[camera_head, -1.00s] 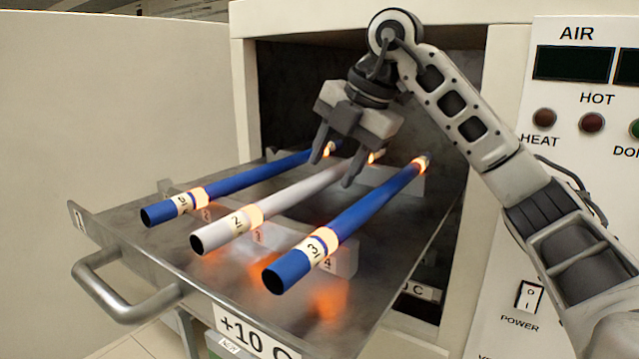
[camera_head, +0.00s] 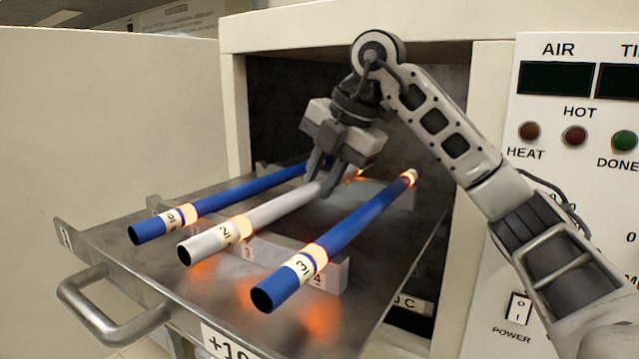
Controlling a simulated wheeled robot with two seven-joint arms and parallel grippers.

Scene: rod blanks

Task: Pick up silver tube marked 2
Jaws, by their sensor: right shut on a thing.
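The silver tube marked 2 (camera_head: 275,209) lies between two blue tubes on the pulled-out metal tray (camera_head: 120,262), its open end toward the front left. My right gripper (camera_head: 322,188) comes down from above and is shut on the silver tube toward its far end. The tube still appears to lie in the rack (camera_head: 330,274) across the tray; I cannot tell any lift. The tube's far end is partly hidden behind the fingers. My left gripper is not in view.
A blue tube marked 1 (camera_head: 235,197) lies to the left and a blue tube marked 3 (camera_head: 345,230) to the right, both close by. Glowing orange bands show on the tubes. The oven opening frames the back; a control panel (camera_head: 575,150) stands at the right.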

